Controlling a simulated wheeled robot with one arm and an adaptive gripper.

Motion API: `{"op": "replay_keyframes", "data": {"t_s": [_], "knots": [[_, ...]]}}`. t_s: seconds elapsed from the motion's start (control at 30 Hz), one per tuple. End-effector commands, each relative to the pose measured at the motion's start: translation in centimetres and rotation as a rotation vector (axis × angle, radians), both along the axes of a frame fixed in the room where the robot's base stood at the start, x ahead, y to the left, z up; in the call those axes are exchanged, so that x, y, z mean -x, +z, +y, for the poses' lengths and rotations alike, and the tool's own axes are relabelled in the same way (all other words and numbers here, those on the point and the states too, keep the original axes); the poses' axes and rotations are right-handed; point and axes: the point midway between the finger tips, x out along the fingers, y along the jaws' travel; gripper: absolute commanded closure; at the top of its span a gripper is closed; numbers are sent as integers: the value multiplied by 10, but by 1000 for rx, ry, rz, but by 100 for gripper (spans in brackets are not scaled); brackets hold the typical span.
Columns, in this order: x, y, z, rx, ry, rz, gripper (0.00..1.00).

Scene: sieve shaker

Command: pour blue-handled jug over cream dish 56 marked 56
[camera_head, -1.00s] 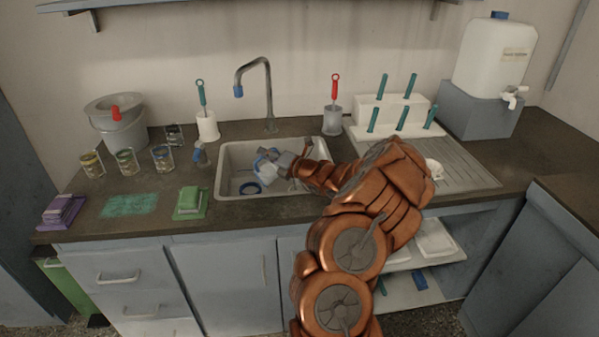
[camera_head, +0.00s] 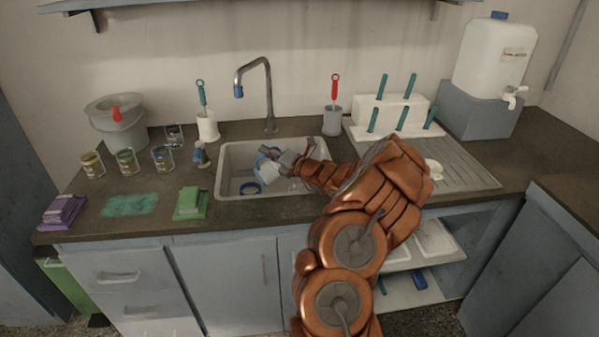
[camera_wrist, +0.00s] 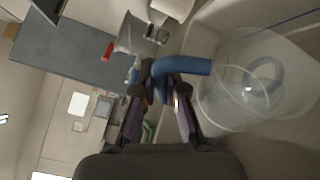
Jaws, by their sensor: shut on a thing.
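The blue-handled jug (camera_head: 270,172) is clear and hangs tilted over the sink. My gripper (camera_head: 285,160) is shut on its blue handle. The wrist view shows the clear jug body (camera_wrist: 245,95) to the right of my gripper (camera_wrist: 160,85), with the blue handle (camera_wrist: 183,66) between the fingers. I see no liquid leaving the jug. A small pale, rounded thing (camera_head: 434,170) lies on the drainboard, partly hidden by my arm. I cannot tell whether it is the cream dish, and no 56 mark is readable.
Several jars (camera_head: 126,162) and a green block (camera_head: 190,203) stand left. A white rack with teal handles (camera_head: 390,112) stands right, behind the drainboard (camera_head: 465,178).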

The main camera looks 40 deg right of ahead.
Motion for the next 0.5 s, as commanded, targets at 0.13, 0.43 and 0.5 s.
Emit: {"op": "replay_keyframes", "data": {"t_s": [0.13, 0.43, 0.5], "knots": [[0, 2, -1, -11, 0, -4, 100], [1, 3, -3, -33, 0, -11, 100], [1, 4, -4, -38, 1, -14, 100]]}}
